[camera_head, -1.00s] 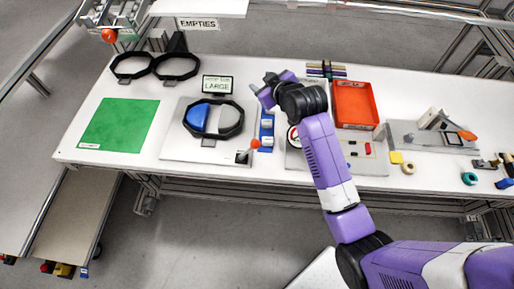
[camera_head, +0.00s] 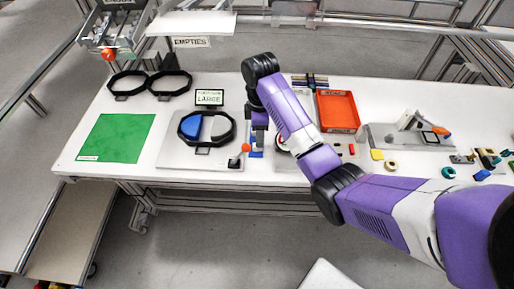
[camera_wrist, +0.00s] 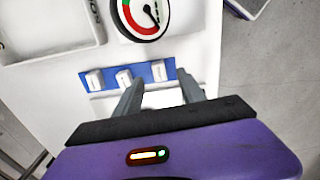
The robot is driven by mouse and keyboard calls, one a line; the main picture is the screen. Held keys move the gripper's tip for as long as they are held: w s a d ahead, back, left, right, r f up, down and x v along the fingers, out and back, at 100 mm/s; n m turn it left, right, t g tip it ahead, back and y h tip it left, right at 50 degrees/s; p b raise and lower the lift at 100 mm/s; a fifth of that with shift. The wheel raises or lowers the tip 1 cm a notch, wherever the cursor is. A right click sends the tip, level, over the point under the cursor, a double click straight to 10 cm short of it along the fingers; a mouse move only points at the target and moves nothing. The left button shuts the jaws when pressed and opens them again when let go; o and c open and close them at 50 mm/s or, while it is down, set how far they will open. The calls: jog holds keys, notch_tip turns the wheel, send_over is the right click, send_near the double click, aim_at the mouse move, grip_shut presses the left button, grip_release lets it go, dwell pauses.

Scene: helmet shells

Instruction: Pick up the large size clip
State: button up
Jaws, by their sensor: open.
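Several small whitish clips sit in a row on a blue strip (camera_wrist: 142,74) in the wrist view: a left clip (camera_wrist: 95,80), a middle clip (camera_wrist: 124,78) and a right clip (camera_wrist: 159,71). I cannot read a size on any of them. My gripper (camera_wrist: 160,90) is open and empty, its fingers pointing toward the strip, with the right clip in line with the gap. In the head view my gripper (camera_head: 260,138) points down over the blue strip (camera_head: 256,154) and hides most of it and its clips.
A round gauge (camera_wrist: 143,14) lies beyond the strip. Left of my gripper are a black ring holding blue and grey shells (camera_head: 207,128), a red-knobbed lever (camera_head: 245,148) and a LARGE sign (camera_head: 209,97). A green mat (camera_head: 115,138) and an orange bin (camera_head: 338,110) flank the area.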

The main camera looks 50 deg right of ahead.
jog(key=shift+w+a+f+p, duration=0.15)
jog(key=shift+f+p, duration=0.1)
jog(key=shift+f, duration=1.1)
jog(key=shift+w+d+f+p, duration=0.1)
jog(key=shift+f+p, duration=0.15)
jog(key=shift+f, duration=1.05)
grip_shut()
